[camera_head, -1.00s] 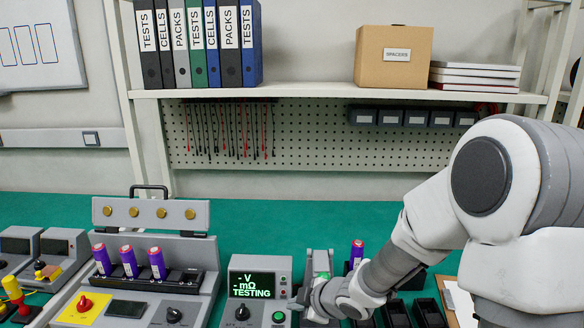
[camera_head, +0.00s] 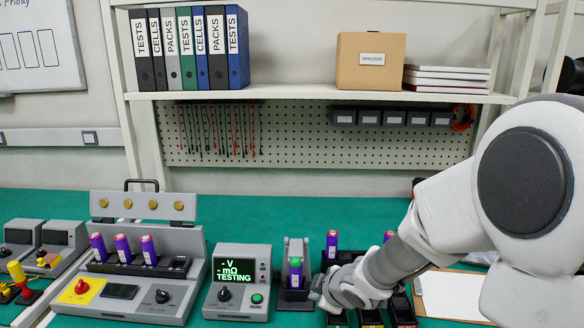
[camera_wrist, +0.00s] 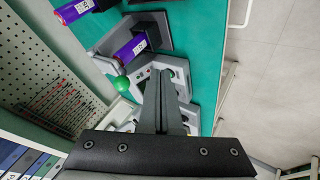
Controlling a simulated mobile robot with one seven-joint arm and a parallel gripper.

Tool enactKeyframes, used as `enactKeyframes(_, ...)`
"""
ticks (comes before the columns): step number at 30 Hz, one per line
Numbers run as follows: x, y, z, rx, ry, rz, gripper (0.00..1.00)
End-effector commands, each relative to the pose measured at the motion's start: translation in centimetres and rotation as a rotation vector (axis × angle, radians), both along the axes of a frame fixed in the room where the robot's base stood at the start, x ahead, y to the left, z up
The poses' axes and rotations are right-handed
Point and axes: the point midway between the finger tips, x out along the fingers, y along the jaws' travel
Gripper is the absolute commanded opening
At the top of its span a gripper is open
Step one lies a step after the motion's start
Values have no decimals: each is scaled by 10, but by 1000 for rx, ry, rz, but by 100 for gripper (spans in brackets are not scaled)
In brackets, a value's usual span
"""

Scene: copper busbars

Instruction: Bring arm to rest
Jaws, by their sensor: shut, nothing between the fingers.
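My gripper (camera_head: 318,290) is low at the right of the bench in the head view, just right of the tester's cell cradle. Its fingers (camera_wrist: 162,95) are shut and empty in the wrist view. My arm reaches in from the right and hides part of the bench.
Three purple cells stand in a grey console (camera_head: 150,285) to the left. More cells (camera_head: 332,243) stand behind my gripper, near black bins (camera_head: 402,310). A clipboard (camera_head: 450,295) lies right. A shelf (camera_head: 300,93) spans above. The green bench is clear at the back.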

Motion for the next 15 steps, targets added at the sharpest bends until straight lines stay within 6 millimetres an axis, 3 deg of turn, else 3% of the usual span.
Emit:
enactKeyframes(1,-2,-11,22,-17,-4,-59,0)
enactKeyframes(8,-36,-66,98,-32,18,-396,0)
enactKeyframes(15,-100,-100,166,73,72,-730,0)
